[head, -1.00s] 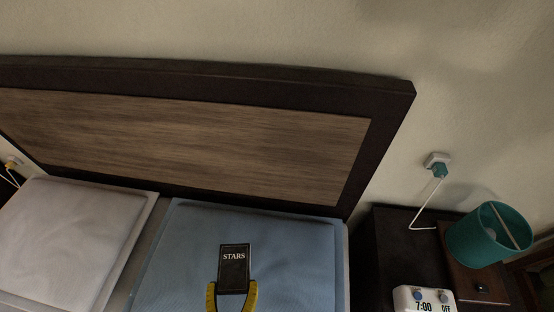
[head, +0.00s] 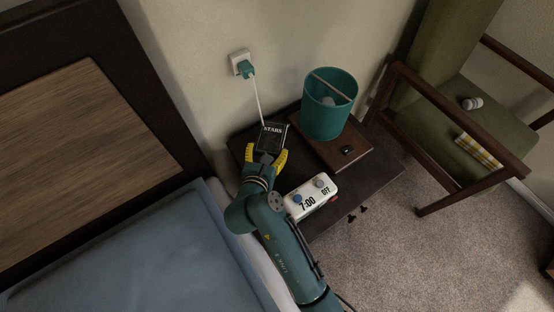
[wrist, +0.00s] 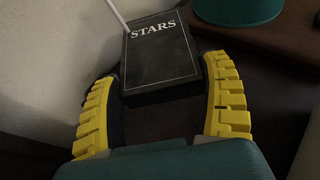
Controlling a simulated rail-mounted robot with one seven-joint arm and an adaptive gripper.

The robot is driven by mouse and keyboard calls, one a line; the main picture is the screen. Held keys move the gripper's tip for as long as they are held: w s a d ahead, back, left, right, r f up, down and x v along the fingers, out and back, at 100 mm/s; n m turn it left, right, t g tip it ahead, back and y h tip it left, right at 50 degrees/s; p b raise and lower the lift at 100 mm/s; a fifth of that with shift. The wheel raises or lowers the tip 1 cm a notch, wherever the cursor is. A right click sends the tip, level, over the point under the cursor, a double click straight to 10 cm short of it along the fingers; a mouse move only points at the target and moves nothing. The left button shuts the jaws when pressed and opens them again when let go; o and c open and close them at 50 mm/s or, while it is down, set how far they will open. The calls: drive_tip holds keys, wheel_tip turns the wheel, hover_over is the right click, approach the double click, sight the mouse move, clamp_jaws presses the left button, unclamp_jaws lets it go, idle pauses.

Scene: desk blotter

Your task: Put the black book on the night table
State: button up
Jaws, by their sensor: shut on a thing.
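The black book (head: 271,137), with "STARS" in white on its cover, is held at the tips of my gripper (head: 265,158). In the wrist view the book (wrist: 160,58) lies between the yellow fingers of my gripper (wrist: 163,90), cover facing the camera. The dark night table (head: 243,142) is below the book, which is over its back left part. I cannot tell whether the book touches the tabletop.
A white alarm clock (head: 311,197) is at the front, close to my arm. A white cord runs down from the wall plug (head: 241,65) behind the book. The bed (head: 130,250) is at left.

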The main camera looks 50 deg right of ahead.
wheel_tip(320, 180, down, 6)
drive_tip(key=b, duration=0.2)
drive_tip(key=shift+w+r+b, duration=0.1)
drive_tip(key=shift+r+b, duration=0.1)
drive_tip(key=shift+b, duration=0.15)
drive_tip(key=shift+r, duration=0.15)
drive_tip(key=o, duration=1.1)
drive_tip(key=shift+f, duration=0.2)
drive_tip(key=shift+r, duration=0.15)
